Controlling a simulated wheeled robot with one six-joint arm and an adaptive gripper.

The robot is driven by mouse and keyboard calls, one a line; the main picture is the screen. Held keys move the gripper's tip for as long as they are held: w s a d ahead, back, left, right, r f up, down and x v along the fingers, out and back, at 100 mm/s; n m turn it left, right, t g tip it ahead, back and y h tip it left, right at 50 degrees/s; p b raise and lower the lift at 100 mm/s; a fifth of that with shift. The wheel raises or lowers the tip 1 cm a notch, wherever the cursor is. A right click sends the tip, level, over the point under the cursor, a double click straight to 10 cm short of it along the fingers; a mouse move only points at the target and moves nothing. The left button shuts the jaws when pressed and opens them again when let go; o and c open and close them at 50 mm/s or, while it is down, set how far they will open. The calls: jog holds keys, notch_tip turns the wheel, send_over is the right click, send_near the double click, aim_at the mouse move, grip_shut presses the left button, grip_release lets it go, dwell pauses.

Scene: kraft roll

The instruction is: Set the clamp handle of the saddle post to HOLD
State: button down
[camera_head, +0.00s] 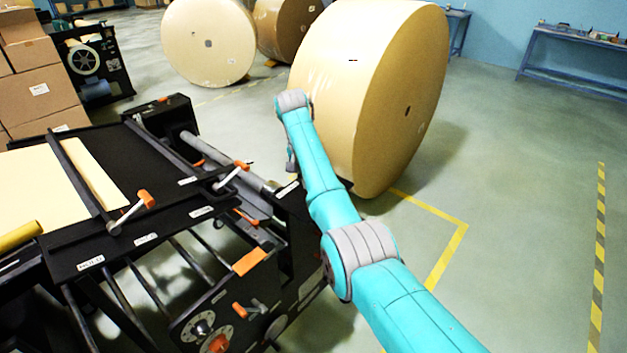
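A black machine at the left carries several crank-like handles with orange grips. One orange-tipped handle (130,211) stands on the near side rail, tilted up to the right. A second orange-tipped handle (232,176) stands farther along, near a grey shaft. A third, smaller orange handle (245,309) is low on the front side panel. My arm reaches past the machine's right end. A small grey part of its end (291,160) shows beside the forearm; its fingers are hidden.
A large kraft roll (345,85) stands close behind my arm. Two more rolls (210,45) (288,28) stand farther back. Cardboard boxes (35,75) are stacked at the left. A blue bench (575,85) is at the back right. The right floor is open, with yellow markings.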

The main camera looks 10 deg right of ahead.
jog(key=m, duration=0.4)
jog(key=w+a+m, duration=0.1)
jog(key=shift+w+a+m+g+y, duration=0.1)
jog(key=shift+m+g+y, duration=0.2)
jog(key=shift+m+g, duration=0.1)
dwell(0.4)
jog(key=c, duration=1.1)
grip_release()
notch_tip(320, 180, up, 10)
jog(key=shift+w, duration=0.1)
